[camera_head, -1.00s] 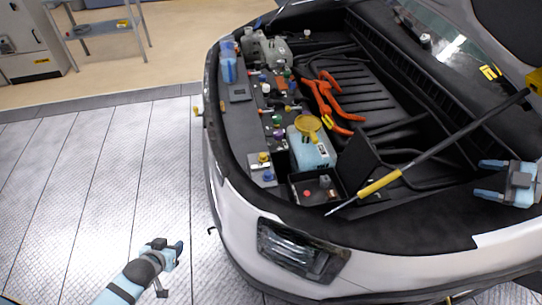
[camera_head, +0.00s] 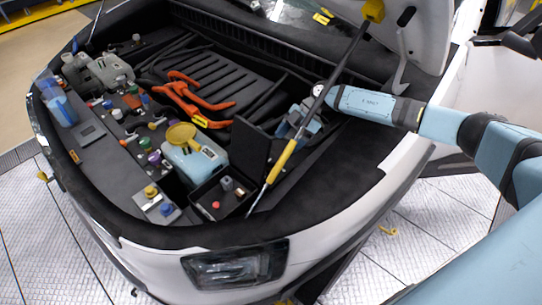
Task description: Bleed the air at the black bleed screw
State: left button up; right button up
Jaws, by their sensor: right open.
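The engine bay (camera_head: 230,70) of a white car lies open below me. Several small coloured caps and screws stand in a row along its left part, among them a green cap (camera_head: 145,143) and a purple cap (camera_head: 154,158). I cannot single out the black bleed screw among the dark parts there. A pale blue tank (camera_head: 197,160) with a yellow cap (camera_head: 181,135) stands beside the row. My right gripper (camera_head: 287,127) is open over the bay, right of the tank and behind the yellow-sleeved rod. It appears empty. My left gripper is out of view.
A rod with a yellow sleeve (camera_head: 281,163) slants across the bay in front of my right gripper. Orange cables (camera_head: 190,98) lie behind the tank. A black box (camera_head: 222,198) stands at the front. The raised hood (camera_head: 420,40) is at upper right.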

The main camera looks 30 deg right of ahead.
aim_at(272, 158)
jog(key=x, duration=0.7)
jog(key=shift+a+f, duration=0.25)
jog(key=shift+a, duration=0.05)
jog(key=c, duration=0.9)
jog(key=shift+c, duration=0.2)
